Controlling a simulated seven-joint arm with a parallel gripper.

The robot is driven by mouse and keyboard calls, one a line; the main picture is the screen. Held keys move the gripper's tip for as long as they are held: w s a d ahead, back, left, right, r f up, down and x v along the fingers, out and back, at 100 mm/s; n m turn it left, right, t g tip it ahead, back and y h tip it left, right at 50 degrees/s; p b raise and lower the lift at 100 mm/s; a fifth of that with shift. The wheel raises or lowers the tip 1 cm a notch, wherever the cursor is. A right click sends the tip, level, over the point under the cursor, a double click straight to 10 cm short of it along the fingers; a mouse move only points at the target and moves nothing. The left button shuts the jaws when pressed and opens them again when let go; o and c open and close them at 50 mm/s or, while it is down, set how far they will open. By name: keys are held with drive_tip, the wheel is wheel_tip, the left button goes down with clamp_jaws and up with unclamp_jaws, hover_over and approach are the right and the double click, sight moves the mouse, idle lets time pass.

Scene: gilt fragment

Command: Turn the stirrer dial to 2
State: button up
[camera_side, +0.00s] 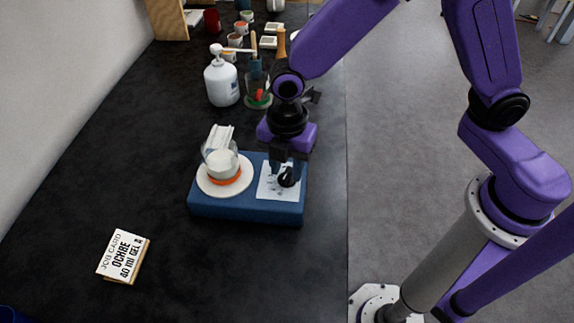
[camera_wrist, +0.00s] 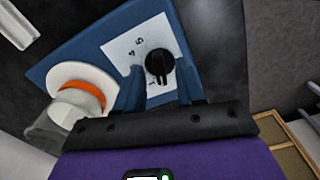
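The stirrer (camera_side: 245,207) is a blue box with a white plate (camera_side: 207,187) on its left and a white dial panel on its right. The black dial (camera_wrist: 160,62) sits on that panel (camera_wrist: 120,48); it also shows in the side view (camera_side: 287,179). Numbers 4 and 5 are readable left of the dial; other marks are hidden or too small. A light pointer line on the dial faces the bottom of the wrist view. My gripper (camera_wrist: 160,68) is open, its fingers on either side of the dial; I cannot tell whether they touch it.
A glass beaker (camera_side: 220,162) with white contents and an orange band stands on the plate. A white bottle (camera_side: 221,82) and a glass with tools (camera_side: 257,92) stand behind. The bench front is mostly clear.

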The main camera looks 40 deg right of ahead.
drive_tip(key=shift+f, duration=0.35)
clamp_jaws()
drive_tip(key=m, duration=0.5)
drive_tip(key=shift+m, duration=0.3)
drive_tip(key=m, duration=0.6)
idle(0.5)
